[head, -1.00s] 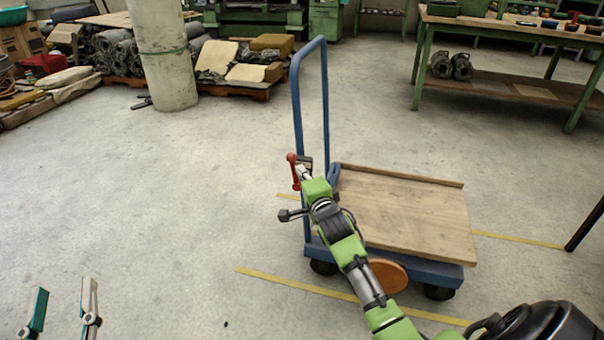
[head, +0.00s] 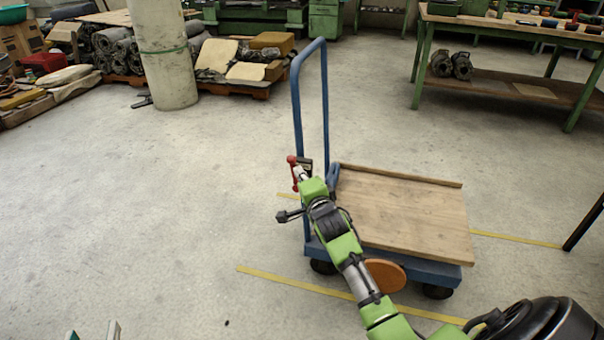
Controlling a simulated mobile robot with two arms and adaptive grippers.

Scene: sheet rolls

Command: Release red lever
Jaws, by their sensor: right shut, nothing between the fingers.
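The red lever (head: 292,161) is at the left post of the blue trolley handle (head: 297,95), low on the frame. My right gripper (head: 304,168) is at the lever, its dark fingertips just right of the red part. It is shut with nothing in it and hides part of the lever; whether they touch I cannot tell. My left gripper (head: 93,334) shows only its two fingertips at the bottom left edge. They are apart and empty, far from the lever.
The trolley's wooden deck (head: 405,215) is empty, right of my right arm. An orange disc (head: 385,275) is at its near side. Yellow lines (head: 295,283) mark the floor. A concrete pillar (head: 168,60) and a green workbench (head: 500,50) stand behind. The floor at left is clear.

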